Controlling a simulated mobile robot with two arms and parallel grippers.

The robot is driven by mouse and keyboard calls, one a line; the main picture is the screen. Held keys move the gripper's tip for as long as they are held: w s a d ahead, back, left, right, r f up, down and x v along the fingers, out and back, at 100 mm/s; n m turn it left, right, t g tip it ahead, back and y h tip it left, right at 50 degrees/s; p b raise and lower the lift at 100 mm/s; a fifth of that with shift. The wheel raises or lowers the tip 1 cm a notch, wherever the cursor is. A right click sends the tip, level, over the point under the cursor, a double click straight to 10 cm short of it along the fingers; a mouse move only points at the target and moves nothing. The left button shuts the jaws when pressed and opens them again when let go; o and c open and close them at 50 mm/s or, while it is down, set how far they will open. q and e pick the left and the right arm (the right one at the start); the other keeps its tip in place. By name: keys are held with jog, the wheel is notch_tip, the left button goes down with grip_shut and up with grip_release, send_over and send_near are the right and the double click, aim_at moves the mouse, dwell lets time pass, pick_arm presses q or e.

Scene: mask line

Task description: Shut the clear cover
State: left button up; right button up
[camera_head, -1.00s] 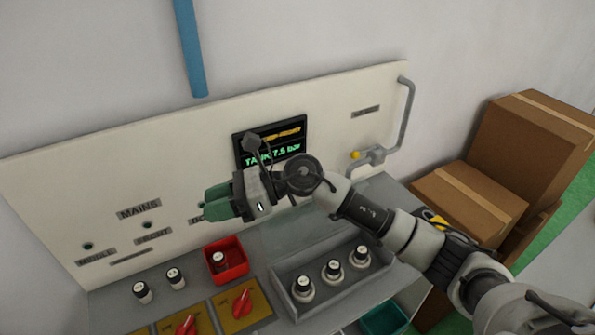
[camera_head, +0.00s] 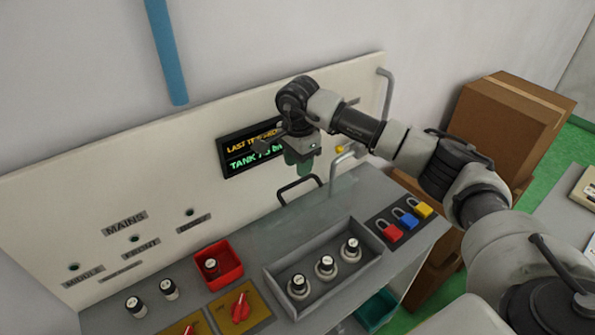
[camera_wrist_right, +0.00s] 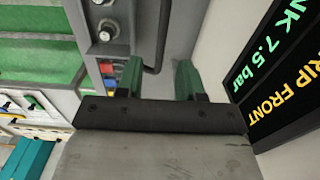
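The clear cover (camera_head: 312,210) is hard to make out; a faint see-through area shows behind the grey tray in the head view, and I cannot tell its exact edges or tilt. My right gripper (camera_head: 299,166) has green fingers pointing down in front of the panel's display, above a black loop handle (camera_head: 299,189). In the right wrist view the gripper (camera_wrist_right: 160,80) has its two fingers apart with nothing between them. The handle (camera_wrist_right: 160,45) shows beyond the fingers there. My left gripper is not in view.
The grey tray (camera_head: 273,283) holds three black-and-white knobs. A red box (camera_head: 232,273) with one knob is to its left. Red, blue and yellow padlocks (camera_head: 408,220) lie at right. A grey pipe (camera_head: 337,172) stands by the gripper. The display (camera_head: 250,150) is behind it.

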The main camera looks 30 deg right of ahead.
aim_at(298, 181)
jog(key=shift+f+p, duration=0.55)
jog(key=shift+f, duration=1.75)
jog(key=shift+c, duration=0.2)
grip_shut()
